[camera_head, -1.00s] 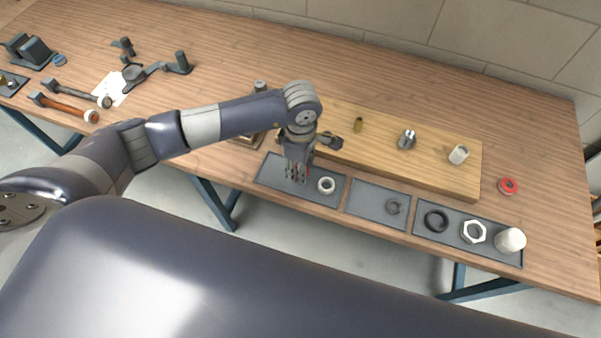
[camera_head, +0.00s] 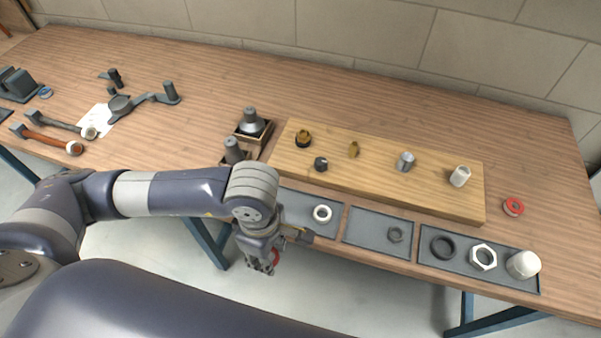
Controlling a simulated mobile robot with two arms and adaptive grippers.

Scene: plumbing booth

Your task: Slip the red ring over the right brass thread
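My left gripper (camera_head: 262,262) hangs at the front edge of the table, left of and below the grey trays. A red piece, seemingly the red ring (camera_head: 277,257), shows between its fingers, partly hidden; the fingers appear shut on it. The right brass thread (camera_head: 353,149) stands upright and bare on the wooden board (camera_head: 430,192). The left brass thread (camera_head: 303,136) stands near the board's left end with a dark ring at its base. My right gripper is out of view.
A black knob (camera_head: 321,163), a steel fitting (camera_head: 405,161) and a white cylinder (camera_head: 460,176) stand on the board. Trays in front hold a white ring (camera_head: 322,213), a dark ring (camera_head: 443,246) and a hex nut (camera_head: 483,256). A red-and-white roll (camera_head: 513,207) lies at right.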

